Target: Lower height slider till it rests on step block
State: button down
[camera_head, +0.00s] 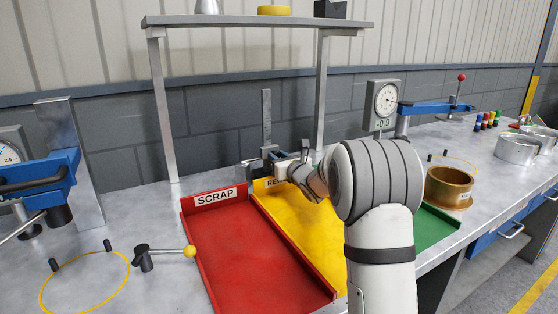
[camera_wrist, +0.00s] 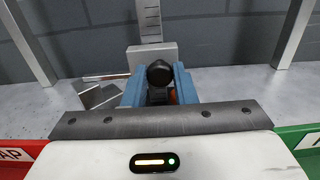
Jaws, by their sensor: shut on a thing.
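The height gauge's upright scale (camera_head: 266,118) stands at the back of the bench, and its marked face also shows in the wrist view (camera_wrist: 150,22). The height slider (camera_wrist: 142,57) is a silver block on this scale, with a thin arm (camera_wrist: 105,77) pointing left. My gripper (camera_wrist: 159,82) has its blue fingers shut on the slider's dark round knob (camera_wrist: 160,72). The grey metal step block (camera_wrist: 100,97) sits left of my fingers, below the thin arm. I cannot tell whether they touch. In the head view my wrist hides much of the slider.
A red SCRAP tray (camera_head: 245,255), a yellow tray (camera_head: 290,225) and a green tray (camera_head: 438,226) lie in front. A shelf (camera_head: 255,21) on two posts stands over the gauge. A dial gauge (camera_head: 384,100) and a brass ring (camera_head: 448,187) are to the right.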

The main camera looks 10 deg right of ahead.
jog(key=shift+f, duration=0.1)
jog(key=c, duration=1.2)
grip_release()
jog(key=shift+o, duration=0.2)
jog(key=b+v, duration=0.1)
jog(key=v, duration=0.7)
